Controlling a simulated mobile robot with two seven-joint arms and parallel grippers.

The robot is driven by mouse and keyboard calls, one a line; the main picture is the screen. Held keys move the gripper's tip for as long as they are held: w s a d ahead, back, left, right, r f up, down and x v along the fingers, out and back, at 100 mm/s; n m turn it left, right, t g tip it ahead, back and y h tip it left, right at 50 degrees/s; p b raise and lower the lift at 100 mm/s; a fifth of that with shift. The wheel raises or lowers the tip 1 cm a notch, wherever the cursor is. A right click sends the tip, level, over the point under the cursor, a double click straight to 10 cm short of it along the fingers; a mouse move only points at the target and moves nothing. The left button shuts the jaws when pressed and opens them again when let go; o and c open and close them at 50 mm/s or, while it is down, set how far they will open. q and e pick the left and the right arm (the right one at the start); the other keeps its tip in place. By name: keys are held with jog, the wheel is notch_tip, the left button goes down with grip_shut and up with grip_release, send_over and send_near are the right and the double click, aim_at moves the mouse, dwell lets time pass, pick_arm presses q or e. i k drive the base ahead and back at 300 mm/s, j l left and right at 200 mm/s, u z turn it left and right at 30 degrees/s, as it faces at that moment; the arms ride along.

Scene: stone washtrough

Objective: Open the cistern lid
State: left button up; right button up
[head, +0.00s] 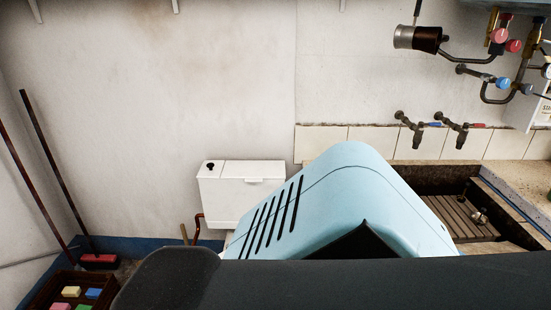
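The white cistern (220,205) is on the back wall, left of the picture's middle. Its flat white lid (252,169) lies level on top and looks shut. A small dark knob or button (210,167) shows on the left part of the top. A small white tab (254,181) shows at the front edge under the lid. Neither of my grippers shows in the head view. Large light-blue and dark shapes close to the camera cover the lower middle and hide what is below and right of the cistern.
A stone trough (400,177) with a slatted wooden board (463,217) is at right. Taps (410,128) and pipes are on the wall above. A red-headed broom (98,261) and a crate (45,289) with coloured blocks are at lower left. The wall above the cistern is bare.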

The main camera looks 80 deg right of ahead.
aim_at(249, 170)
jog(key=z, duration=2.4)
